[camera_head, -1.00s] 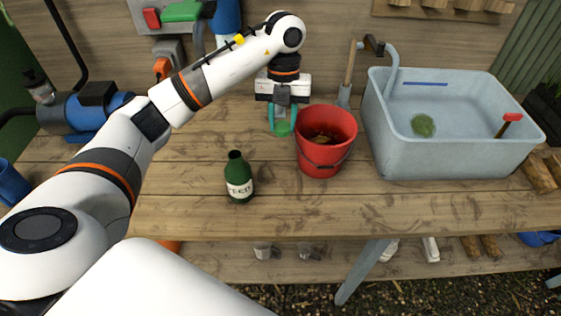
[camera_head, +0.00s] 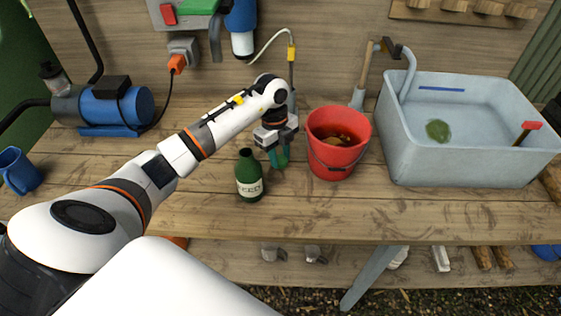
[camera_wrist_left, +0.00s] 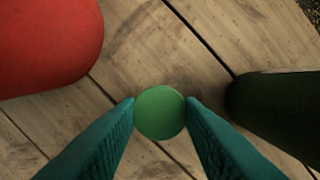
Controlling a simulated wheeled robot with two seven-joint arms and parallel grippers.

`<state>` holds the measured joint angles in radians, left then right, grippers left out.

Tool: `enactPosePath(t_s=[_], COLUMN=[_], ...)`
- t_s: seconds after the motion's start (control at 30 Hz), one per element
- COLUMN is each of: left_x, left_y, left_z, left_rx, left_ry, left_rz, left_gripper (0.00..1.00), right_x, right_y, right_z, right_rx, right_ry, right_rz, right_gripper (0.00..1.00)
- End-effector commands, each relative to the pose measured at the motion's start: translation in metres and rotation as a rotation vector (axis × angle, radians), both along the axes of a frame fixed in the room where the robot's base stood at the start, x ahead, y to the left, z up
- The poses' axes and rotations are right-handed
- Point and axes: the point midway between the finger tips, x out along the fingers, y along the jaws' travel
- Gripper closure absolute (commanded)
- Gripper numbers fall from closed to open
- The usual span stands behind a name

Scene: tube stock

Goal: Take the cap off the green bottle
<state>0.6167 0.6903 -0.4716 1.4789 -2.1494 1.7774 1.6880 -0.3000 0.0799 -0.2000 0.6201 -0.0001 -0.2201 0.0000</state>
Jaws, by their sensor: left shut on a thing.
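The green bottle (camera_head: 248,170) stands upright on the wooden bench, with a pale label and a dark, uncapped mouth. In the left wrist view its dark side (camera_wrist_left: 282,112) shows at the right. My left gripper (camera_head: 279,161) is just right of and slightly behind the bottle, pointing down, low over the bench. Its teal fingers are shut on the round green cap (camera_wrist_left: 160,112), apart from the bottle. I cannot tell whether the cap touches the bench. My right gripper is not in view.
A red bucket (camera_head: 338,158) with brown contents stands close to the right of my left gripper. A pale blue sink tub (camera_head: 470,165) fills the bench's right. A blue pump (camera_head: 118,107) and blue mug (camera_head: 20,171) are at the left. The bench front is mostly clear.

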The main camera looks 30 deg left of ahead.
Motion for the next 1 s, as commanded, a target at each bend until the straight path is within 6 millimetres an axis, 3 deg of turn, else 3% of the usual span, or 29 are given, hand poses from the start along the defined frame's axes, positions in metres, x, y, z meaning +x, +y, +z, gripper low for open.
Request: enactPosePath(t_s=[0.23, 0.6, 0.63, 0.73, 1.0], left_x=[-0.001, 0.000, 0.000, 0.000, 0.000], left_y=[0.000, 0.000, 0.000, 0.000, 0.000], left_z=[-0.032, -0.038, -0.036, -0.036, -0.036], left_rx=[0.000, 0.001, 0.001, 0.001, 0.001], left_ry=[0.002, 0.000, 0.000, 0.000, -0.001], left_rz=[0.001, -0.001, -0.001, -0.001, -0.002], left_gripper=[0.93, 0.93, 0.61, 0.45, 0.44], right_x=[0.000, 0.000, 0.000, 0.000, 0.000], right_y=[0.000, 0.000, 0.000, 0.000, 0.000], right_z=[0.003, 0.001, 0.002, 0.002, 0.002], right_rx=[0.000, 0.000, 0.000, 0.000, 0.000], right_ry=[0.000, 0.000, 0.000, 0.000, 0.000], right_rz=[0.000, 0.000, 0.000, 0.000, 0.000], right_gripper=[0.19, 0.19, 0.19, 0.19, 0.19])
